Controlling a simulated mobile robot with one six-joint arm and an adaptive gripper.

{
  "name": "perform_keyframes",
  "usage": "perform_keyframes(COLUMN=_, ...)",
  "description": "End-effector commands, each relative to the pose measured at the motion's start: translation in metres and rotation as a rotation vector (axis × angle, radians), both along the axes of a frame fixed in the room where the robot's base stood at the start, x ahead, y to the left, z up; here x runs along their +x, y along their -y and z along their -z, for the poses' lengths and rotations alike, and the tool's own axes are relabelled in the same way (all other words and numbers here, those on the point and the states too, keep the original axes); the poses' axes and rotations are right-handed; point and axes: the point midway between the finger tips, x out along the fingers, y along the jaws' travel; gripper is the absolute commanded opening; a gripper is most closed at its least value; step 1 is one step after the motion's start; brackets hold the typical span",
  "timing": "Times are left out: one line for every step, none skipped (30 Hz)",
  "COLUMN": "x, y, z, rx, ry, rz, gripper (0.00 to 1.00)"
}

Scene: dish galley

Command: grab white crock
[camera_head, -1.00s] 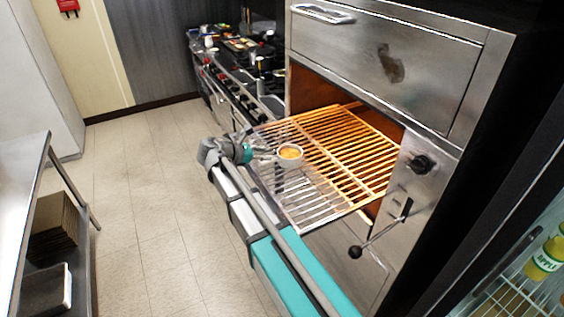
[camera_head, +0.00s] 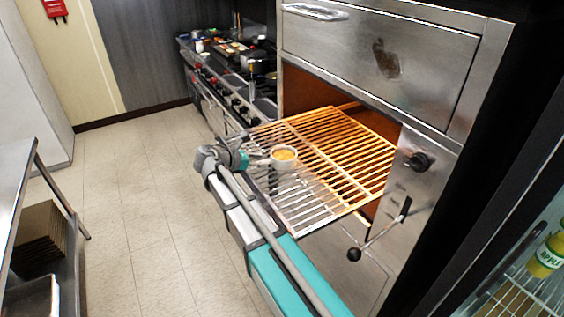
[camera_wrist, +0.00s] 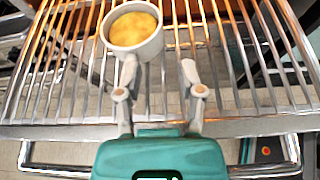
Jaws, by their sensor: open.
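The white crock (camera_head: 284,158), a small round cup with a golden-orange filling, stands upright on the pulled-out wire rack (camera_head: 310,206) of the oven. In the wrist view the crock (camera_wrist: 134,38) is ahead of my gripper and left of its centre line. My gripper (camera_wrist: 159,76) is open. Its left finger reaches the near side of the crock, and I cannot tell if they touch. The right finger is clear to the right of it, over bare rack bars. In the head view my gripper (camera_head: 257,160) is just left of the crock.
The steel oven (camera_head: 372,58) surrounds the rack's back half, with a lever (camera_head: 355,254) below at the right. A cooking range (camera_head: 225,85) with pots stands behind. A steel table (camera_head: 20,190) is at the left. The tiled floor (camera_head: 140,190) between is clear.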

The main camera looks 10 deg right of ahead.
Motion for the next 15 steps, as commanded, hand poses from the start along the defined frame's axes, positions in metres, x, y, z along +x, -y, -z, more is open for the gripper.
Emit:
perform_keyframes(x=0.002, y=0.006, z=0.005, rx=0.0, ry=0.0, rz=0.001, gripper=0.5)
perform_keyframes(x=0.003, y=0.009, z=0.007, rx=0.0, ry=0.001, rz=0.0, gripper=0.5)
perform_keyframes(x=0.005, y=0.014, z=0.009, rx=0.0, ry=0.0, rz=0.001, gripper=0.5)
perform_keyframes(x=0.006, y=0.018, z=0.011, rx=0.0, ry=0.0, rz=0.002, gripper=0.5)
perform_keyframes(x=0.008, y=0.022, z=0.013, rx=0.0, ry=0.0, rz=0.002, gripper=0.5)
perform_keyframes(x=0.01, y=0.027, z=0.015, rx=0.0, ry=0.0, rz=0.001, gripper=0.5)
perform_keyframes(x=0.011, y=0.031, z=0.017, rx=0.0, ry=0.0, rz=0.001, gripper=0.5)
perform_keyframes(x=0.012, y=0.035, z=0.019, rx=0.001, ry=0.001, rz=0.002, gripper=0.5)
perform_keyframes(x=0.014, y=0.041, z=0.021, rx=0.0, ry=0.0, rz=0.002, gripper=0.5)
perform_keyframes(x=0.015, y=0.044, z=0.022, rx=0.0, ry=0.0, rz=0.001, gripper=0.5)
perform_keyframes(x=0.017, y=0.047, z=0.024, rx=0.0, ry=0.0, rz=0.001, gripper=0.5)
perform_keyframes(x=0.018, y=0.051, z=0.025, rx=0.0, ry=0.0, rz=0.0, gripper=0.5)
perform_keyframes(x=0.019, y=0.054, z=0.026, rx=0.0, ry=0.0, rz=0.0, gripper=0.5)
perform_keyframes(x=0.02, y=0.056, z=0.027, rx=0.0, ry=0.0, rz=0.0, gripper=0.5)
perform_keyframes(x=0.021, y=0.059, z=0.027, rx=0.0, ry=0.0, rz=0.0, gripper=0.5)
